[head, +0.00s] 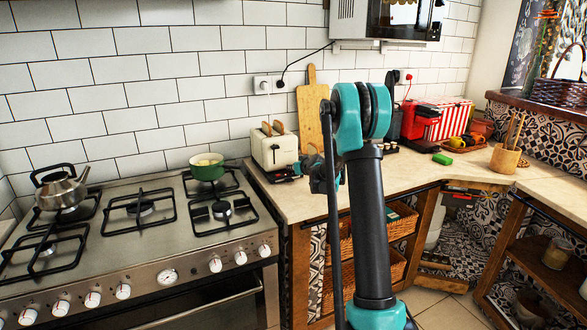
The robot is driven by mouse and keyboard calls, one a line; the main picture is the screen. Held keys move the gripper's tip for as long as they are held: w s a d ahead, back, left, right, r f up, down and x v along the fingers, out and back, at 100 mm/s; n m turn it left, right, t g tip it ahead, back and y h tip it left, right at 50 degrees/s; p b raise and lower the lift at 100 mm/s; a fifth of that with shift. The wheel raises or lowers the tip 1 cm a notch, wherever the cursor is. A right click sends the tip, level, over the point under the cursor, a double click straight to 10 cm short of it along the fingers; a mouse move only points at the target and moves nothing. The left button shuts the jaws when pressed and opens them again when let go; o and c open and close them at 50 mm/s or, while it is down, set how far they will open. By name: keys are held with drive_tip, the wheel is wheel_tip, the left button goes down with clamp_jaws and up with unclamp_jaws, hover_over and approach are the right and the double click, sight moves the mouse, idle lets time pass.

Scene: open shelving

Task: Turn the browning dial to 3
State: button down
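The cream toaster (273,149) stands on the counter right of the stove, with slices of toast sticking up from its slots. Its browning dial is too small to make out, and I cannot read its setting. My gripper (298,172) is low at the right of the toaster, by its lower front. It is small, dark and partly hidden by my own arm. I cannot tell whether its fingers are open or shut, or whether they touch the toaster.
A wooden cutting board (312,108) leans on the wall behind my arm. A stove (128,225) with a kettle (61,188) and a green pot (207,167) is at the left. The counter's right-hand stretch (420,168) has free room.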

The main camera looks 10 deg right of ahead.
drive_tip(key=shift+a+m+t+h, duration=0.1)
drive_tip(key=shift+m+t+h, duration=0.2)
drive_tip(key=shift+m+h, duration=0.35)
drive_tip(key=shift+a+m+h, duration=0.2)
drive_tip(key=shift+m+h, duration=0.85)
drive_tip(key=shift+h, duration=0.3)
drive_tip(key=shift+a+m+h, duration=0.15)
drive_tip(key=shift+m+h, duration=0.85)
drive_tip(key=shift+h, duration=0.15)
drive_tip(key=shift+a+m+h, duration=0.15)
drive_tip(key=shift+m+h, duration=0.85)
drive_tip(key=shift+h, duration=0.15)
drive_tip(key=m+g+h, duration=0.1)
drive_tip(key=m+h, duration=0.1)
drive_tip(key=shift+w+a+g+h, duration=0.1)
drive_tip(key=shift+a+g+h, duration=0.05)
drive_tip(key=shift+g+h, duration=0.2)
drive_tip(key=shift+w+a+m+g+h, duration=0.1)
drive_tip(key=shift+m+g+h, duration=1.4)
drive_tip(key=shift+m, duration=0.5)
drive_tip(key=shift+f, duration=0.1)
